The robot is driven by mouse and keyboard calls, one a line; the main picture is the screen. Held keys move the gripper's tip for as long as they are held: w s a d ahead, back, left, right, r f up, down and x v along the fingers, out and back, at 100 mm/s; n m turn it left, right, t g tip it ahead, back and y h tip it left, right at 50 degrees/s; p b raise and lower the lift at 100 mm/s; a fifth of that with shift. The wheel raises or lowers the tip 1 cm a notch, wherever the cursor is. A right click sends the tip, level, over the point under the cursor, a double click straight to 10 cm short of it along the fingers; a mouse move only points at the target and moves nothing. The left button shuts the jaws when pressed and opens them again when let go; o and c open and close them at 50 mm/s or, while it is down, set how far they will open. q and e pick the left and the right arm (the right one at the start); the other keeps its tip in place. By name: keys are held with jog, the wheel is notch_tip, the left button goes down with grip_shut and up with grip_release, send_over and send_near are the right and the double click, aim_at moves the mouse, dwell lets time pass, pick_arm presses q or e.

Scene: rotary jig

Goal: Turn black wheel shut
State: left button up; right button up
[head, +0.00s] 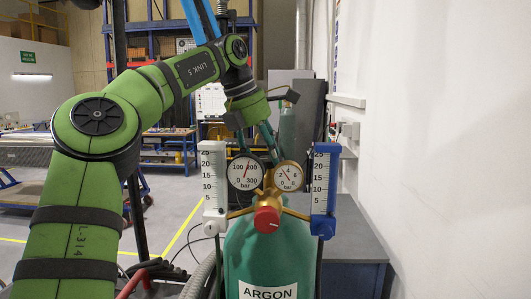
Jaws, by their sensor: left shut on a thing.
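A green gas cylinder (268,262) labelled ARGON stands upright at the lower middle of the head view. Its brass regulator has a red knob (267,216) in front and two round gauges, a larger left one (245,173) and a smaller right one (288,177). My left gripper (263,150) comes down from above to the cylinder's top, just behind the gauges. It is shut on the black wheel there, though the gauges and the gripper hide most of the wheel and the fingertips. My right gripper is not in view.
A white flow tube (214,187) and a blue one (325,190) flank the regulator close to the gripper. A white wall (430,140) bounds the right side. A grey bench (358,240) stands right of the cylinder. Hoses and cables lie at the lower left.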

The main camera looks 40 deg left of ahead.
pick_arm(q)
jog(key=shift+w+a+f+m+g+h, duration=0.15)
jog(key=shift+m+g+h, duration=0.15)
jog(key=shift+m, duration=0.75)
jog(key=shift+s+d+f+m+g+h, duration=0.15)
jog(key=shift+m+h, duration=0.25)
jog(key=shift+m, duration=0.65)
jog(key=shift+w+a, duration=0.1)
jog(key=o, duration=1.2)
jog(key=shift+w, duration=0.3)
jog(key=shift+r, duration=0.1)
jog(key=shift+s, duration=0.2)
jog(key=shift+r, duration=0.1)
